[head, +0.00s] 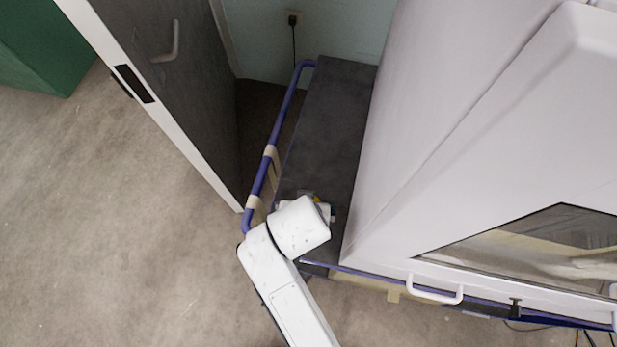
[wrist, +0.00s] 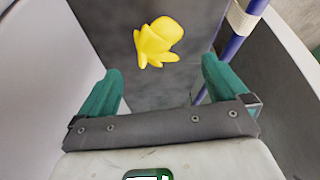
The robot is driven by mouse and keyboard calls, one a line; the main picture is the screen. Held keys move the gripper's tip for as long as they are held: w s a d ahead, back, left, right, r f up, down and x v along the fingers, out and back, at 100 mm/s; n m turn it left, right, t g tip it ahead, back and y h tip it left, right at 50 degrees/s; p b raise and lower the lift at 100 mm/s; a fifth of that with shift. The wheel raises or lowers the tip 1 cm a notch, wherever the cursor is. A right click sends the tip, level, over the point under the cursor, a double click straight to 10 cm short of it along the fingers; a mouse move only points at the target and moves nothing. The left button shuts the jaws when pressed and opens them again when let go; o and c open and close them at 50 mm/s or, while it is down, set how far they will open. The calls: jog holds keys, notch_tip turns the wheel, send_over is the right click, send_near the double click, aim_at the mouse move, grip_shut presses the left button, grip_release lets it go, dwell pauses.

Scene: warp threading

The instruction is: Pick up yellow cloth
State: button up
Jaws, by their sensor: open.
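The yellow cloth (wrist: 158,42) is a crumpled bright yellow piece on the dark grey surface (wrist: 166,85) in the wrist view. My gripper (wrist: 160,88) has two green fingers spread wide apart and is empty. The cloth lies beyond the fingertips, roughly centred between them and apart from both. In the head view my white arm reaches over the dark surface (head: 325,125), and only a small yellow bit of the cloth (head: 316,199) shows beside the wrist. The rest of it is hidden there by my arm.
A blue rail (head: 279,135) with tan wraps runs along the left edge of the dark surface. A large white cabinet (head: 440,130) with a handle (head: 434,292) stands close on the right. A grey door (head: 170,75) stands at the left.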

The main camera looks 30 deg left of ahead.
jog(key=shift+x, duration=3.4)
jog(key=c, duration=1)
